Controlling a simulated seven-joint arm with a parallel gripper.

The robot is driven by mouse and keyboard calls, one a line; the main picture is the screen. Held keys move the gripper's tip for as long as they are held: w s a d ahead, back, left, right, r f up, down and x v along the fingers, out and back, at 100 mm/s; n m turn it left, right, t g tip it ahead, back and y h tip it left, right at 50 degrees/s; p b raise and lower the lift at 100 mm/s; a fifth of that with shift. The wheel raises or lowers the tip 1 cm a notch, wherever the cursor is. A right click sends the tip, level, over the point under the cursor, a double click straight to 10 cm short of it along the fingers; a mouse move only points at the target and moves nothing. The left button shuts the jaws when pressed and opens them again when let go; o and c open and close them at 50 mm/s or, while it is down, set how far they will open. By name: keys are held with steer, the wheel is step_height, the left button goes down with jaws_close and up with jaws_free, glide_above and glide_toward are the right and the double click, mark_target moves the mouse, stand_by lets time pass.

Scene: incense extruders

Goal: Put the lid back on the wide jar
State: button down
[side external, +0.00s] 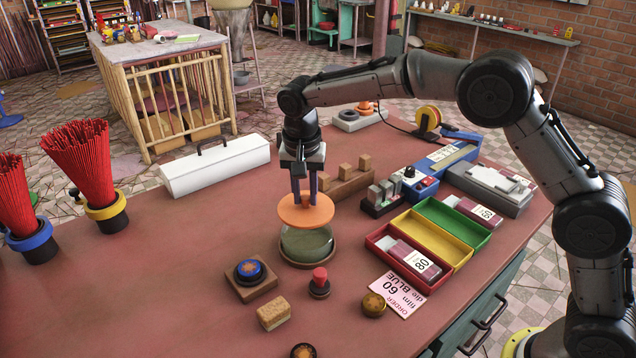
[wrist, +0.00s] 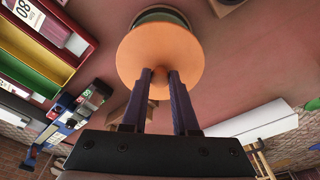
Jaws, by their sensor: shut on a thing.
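The orange round lid (side external: 306,211) is held level by its knob between the two purple fingers of my gripper (side external: 304,198). The wide jar (side external: 307,246), glass with greenish contents, stands on the table under the lid. The lid appears slightly above the jar's mouth and covers most of it from sight; I cannot tell how exactly they line up. In the wrist view the lid (wrist: 160,50) fills the space in front of my fingertips (wrist: 160,82), and only a strip of the jar (wrist: 160,14) shows beyond its edge.
Red, yellow and green trays (side external: 437,234) lie to the right. A wooden rack (side external: 345,184) is behind. A white box (side external: 215,168) stands left.

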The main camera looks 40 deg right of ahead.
mark_target(306, 209)
steer(key=shift+f, duration=3)
steer(key=shift+f, duration=0.2)
steer(key=shift+c, duration=0.6)
jaws_free()
steer(key=shift+r, duration=0.1)
steer(key=shift+r, duration=3.45)
jaws_close()
